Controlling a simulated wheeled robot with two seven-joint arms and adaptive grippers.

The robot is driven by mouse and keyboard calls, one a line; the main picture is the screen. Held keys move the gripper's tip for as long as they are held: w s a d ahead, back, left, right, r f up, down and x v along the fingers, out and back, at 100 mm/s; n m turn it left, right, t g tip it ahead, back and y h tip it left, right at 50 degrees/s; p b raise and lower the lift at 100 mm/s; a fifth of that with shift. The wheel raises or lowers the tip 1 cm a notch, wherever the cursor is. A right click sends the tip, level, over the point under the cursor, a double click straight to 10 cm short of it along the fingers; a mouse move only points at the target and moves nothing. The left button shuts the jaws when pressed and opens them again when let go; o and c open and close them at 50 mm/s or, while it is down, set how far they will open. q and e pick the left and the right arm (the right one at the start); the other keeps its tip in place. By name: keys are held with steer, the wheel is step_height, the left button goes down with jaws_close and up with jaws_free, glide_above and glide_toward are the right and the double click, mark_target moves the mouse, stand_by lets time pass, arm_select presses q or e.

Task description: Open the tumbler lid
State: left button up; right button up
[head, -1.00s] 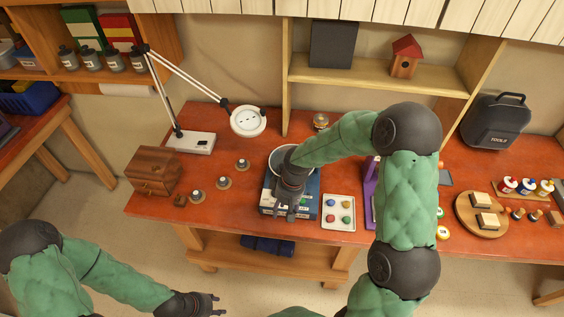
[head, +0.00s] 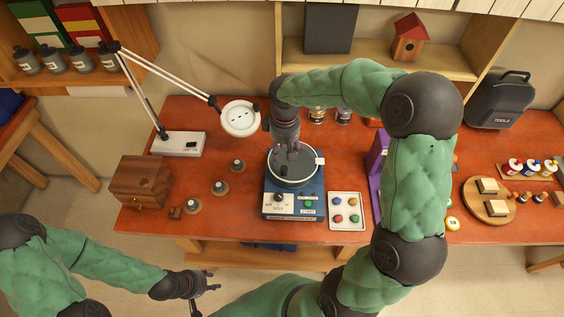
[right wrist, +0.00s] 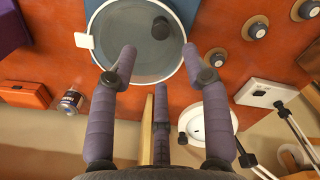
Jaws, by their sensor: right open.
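The tumbler (head: 291,207) is a blue base with a dial and green button on its front, standing on the red-orange workbench. Its round grey lid (head: 300,175) lies flat on top, with a pale rim, a dark knob and a white tab at the right. In the right wrist view the lid (right wrist: 120,40) and its knob (right wrist: 160,28) are just beyond the fingertips. My right gripper (head: 284,147) is open and empty over the lid's far side, fingers spread and pointing at it. My left gripper (head: 212,282) looks open and empty, low in front of the bench.
A white tray with coloured buttons (head: 347,225) sits right of the tumbler. Several round knobs (head: 220,187) and a wooden box (head: 142,180) are to the left. A white lamp (head: 240,119) reaches in behind. A purple object (head: 377,160) stands at the right, partly hidden by my right arm.

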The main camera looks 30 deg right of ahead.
mark_target(284, 168)
step_height(284, 168, down, 9)
steer(key=shift+w+r, duration=0.1)
stand_by(0.4)
jaws_close()
